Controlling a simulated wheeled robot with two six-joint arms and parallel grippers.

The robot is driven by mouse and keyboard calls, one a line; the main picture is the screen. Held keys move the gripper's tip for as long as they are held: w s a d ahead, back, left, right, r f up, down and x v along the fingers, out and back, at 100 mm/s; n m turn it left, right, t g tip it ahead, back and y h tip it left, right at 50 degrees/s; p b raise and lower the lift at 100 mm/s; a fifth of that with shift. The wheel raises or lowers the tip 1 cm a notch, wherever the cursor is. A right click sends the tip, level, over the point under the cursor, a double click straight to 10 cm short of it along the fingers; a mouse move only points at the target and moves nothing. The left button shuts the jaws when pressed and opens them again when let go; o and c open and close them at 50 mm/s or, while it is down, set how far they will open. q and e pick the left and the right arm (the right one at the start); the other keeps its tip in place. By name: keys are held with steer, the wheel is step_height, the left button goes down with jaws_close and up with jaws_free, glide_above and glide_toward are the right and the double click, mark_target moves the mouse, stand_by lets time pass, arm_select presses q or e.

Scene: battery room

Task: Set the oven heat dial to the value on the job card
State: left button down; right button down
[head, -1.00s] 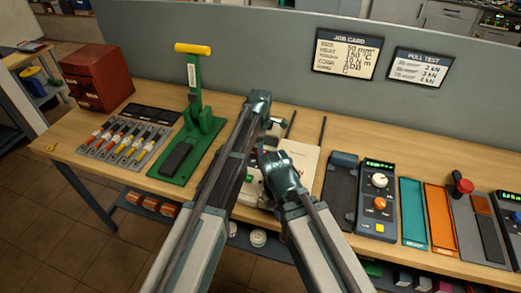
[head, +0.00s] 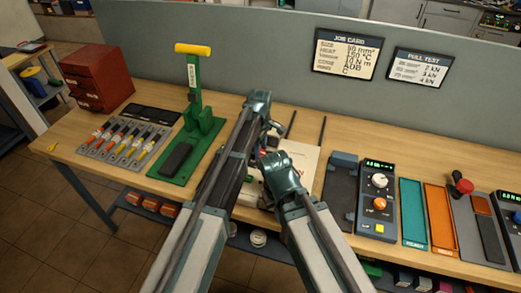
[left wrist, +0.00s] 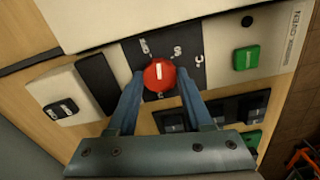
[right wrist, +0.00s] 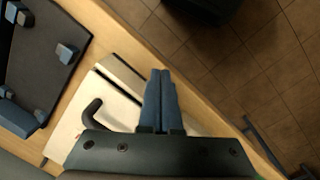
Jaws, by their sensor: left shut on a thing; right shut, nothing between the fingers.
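The red heat dial (left wrist: 158,76) with a white pointer line shows in the left wrist view, on a dark scale plate of the white oven panel (left wrist: 220,52). Its pointer points roughly up in that view; the scale figures are too blurred to read surely. My left gripper (left wrist: 160,72) is shut on the dial, one finger on each side. In the head view the dial is hidden behind my arms. My right gripper (right wrist: 162,85) is shut and empty, above the bench edge and a pale device. The job card (head: 347,53) on the back panel appears to read heat 150 °C.
A green press (head: 195,130) and a grey tray of coloured tools (head: 125,140) stand to the left. A dark control unit with knobs (head: 377,205), a teal tray (head: 412,212) and an orange tray (head: 440,220) lie to the right. A pull test card (head: 420,68) hangs at the back.

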arm_select(q)
steer(key=m, duration=0.4)
steer(key=shift+m, duration=0.3)
steer(key=m, duration=0.5)
steer(key=shift+m, duration=0.3)
steer(key=m, duration=0.4)
steer(key=shift+m, duration=0.3)
steer(key=m, duration=1.8)
steer(key=shift+m, duration=2.1)
